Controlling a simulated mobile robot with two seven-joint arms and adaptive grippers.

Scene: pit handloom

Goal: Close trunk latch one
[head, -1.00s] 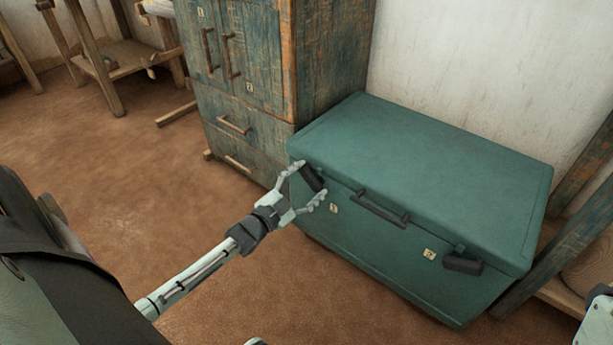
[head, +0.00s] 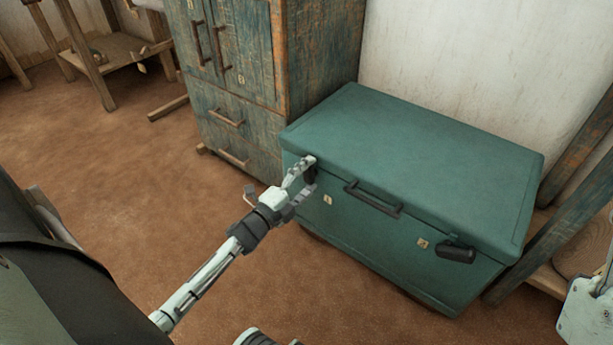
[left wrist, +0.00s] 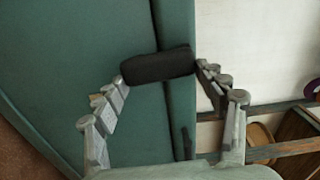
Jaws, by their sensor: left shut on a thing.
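The closed teal trunk (head: 430,150) stands against the wall. My left gripper (head: 307,178) is at the left end of its front, shut on the dark trunk latch one (head: 311,172), beside the small plate marked 1 (head: 327,199). In the left wrist view the dark latch (left wrist: 158,66) lies across the seam between lid and body, with the fingertips at its two ends. The fingers partly hide the latch in the head view, and I cannot tell whether it is fastened. A second dark latch (head: 456,253) juts from the front at the right.
A dark carrying handle (head: 373,199) sits mid-front on the trunk. A worn blue-green cabinet (head: 240,90) stands close to its left. Wooden beams (head: 555,235) stand at its right. The brown floor (head: 130,190) in front is mostly clear.

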